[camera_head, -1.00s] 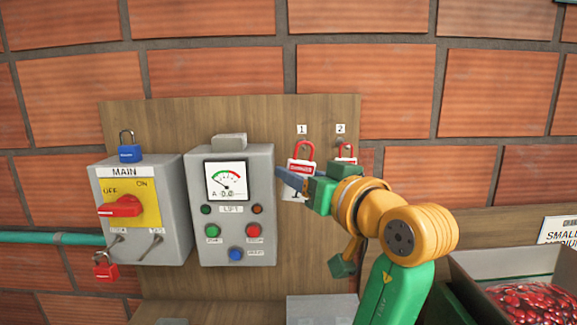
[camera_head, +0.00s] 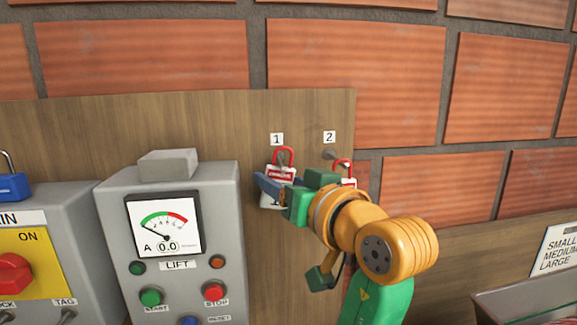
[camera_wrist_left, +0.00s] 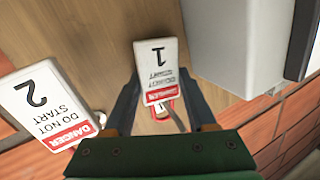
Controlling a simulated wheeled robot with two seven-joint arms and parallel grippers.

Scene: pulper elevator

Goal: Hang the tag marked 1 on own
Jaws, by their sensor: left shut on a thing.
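The tag marked 1 (camera_head: 281,173) is white with a red DANGER band and a red loop. It is at the hook under the label 1 (camera_head: 276,139) on the wooden board. My left gripper (camera_head: 272,187) is shut on it and partly covers it. In the left wrist view the tag (camera_wrist_left: 158,62) sits between the two fingers (camera_wrist_left: 160,88), its 1 upside down. The loop overlaps the hook in the head view; whether it bears on it, I cannot tell. The tag marked 2 (camera_wrist_left: 48,103) hangs beside it, mostly behind my gripper in the head view. My right gripper is not in view.
The grey lift box (camera_head: 185,215) with a gauge stands just left of the tag. The main switch box (camera_head: 40,250) and a blue padlock (camera_head: 12,187) are farther left. A grey bin (camera_head: 525,298) is at lower right. The board (camera_head: 200,120) above the labels is clear.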

